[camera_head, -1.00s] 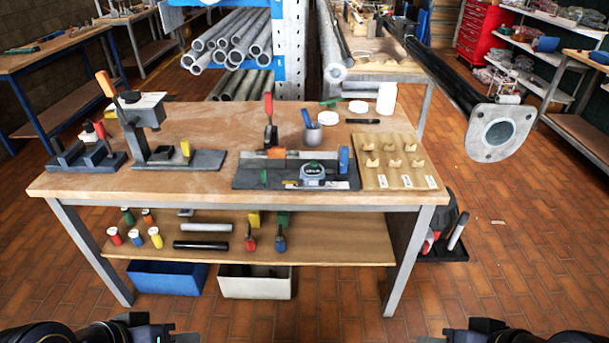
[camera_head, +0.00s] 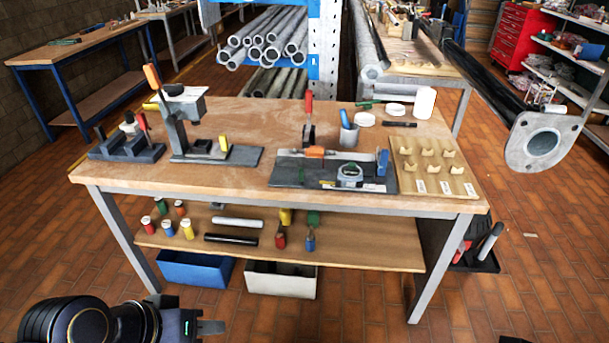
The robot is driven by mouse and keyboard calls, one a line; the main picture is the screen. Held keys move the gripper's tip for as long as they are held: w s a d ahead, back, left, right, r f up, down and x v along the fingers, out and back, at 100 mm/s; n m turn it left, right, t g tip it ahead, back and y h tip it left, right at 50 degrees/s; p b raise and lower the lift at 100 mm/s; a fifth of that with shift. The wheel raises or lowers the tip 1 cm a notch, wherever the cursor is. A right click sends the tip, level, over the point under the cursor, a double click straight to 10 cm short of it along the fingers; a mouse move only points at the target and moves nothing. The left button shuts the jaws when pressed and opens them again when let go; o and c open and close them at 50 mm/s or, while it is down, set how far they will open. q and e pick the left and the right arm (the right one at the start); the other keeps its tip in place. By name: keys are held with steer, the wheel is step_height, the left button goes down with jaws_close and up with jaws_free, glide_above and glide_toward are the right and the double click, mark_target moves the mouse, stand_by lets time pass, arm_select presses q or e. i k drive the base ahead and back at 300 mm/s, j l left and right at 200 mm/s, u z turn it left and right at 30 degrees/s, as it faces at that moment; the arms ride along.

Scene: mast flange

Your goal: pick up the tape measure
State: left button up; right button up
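The tape measure (camera_head: 349,175) is a small rounded case, grey and dark with a green mark. It sits at the front of the dark grey fixture plate (camera_head: 288,175) on the wooden workbench (camera_head: 237,110). My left gripper (camera_head: 212,328) is at the bottom left, in front of the bench and well apart from the tape measure. Its finger gap cannot be made out. Of my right arm only a dark sliver shows at the bottom right edge, and its fingers are out of view.
A wooden board with small blocks (camera_head: 432,165) lies right of the plate. A cup (camera_head: 348,137) and a red-handled clamp (camera_head: 308,120) stand behind it. A flanged pole (camera_head: 541,143) juts out at the right. The lower shelf (camera_head: 360,252) holds several small items.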

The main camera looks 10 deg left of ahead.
mark_target(348, 177)
steer(key=j+z, duration=0.15)
steer(key=j, duration=0.4)
steer(key=j+z, duration=0.15)
steer(key=j, duration=0.35)
steer(key=k+j+z, duration=0.15)
steer(key=j, duration=0.35)
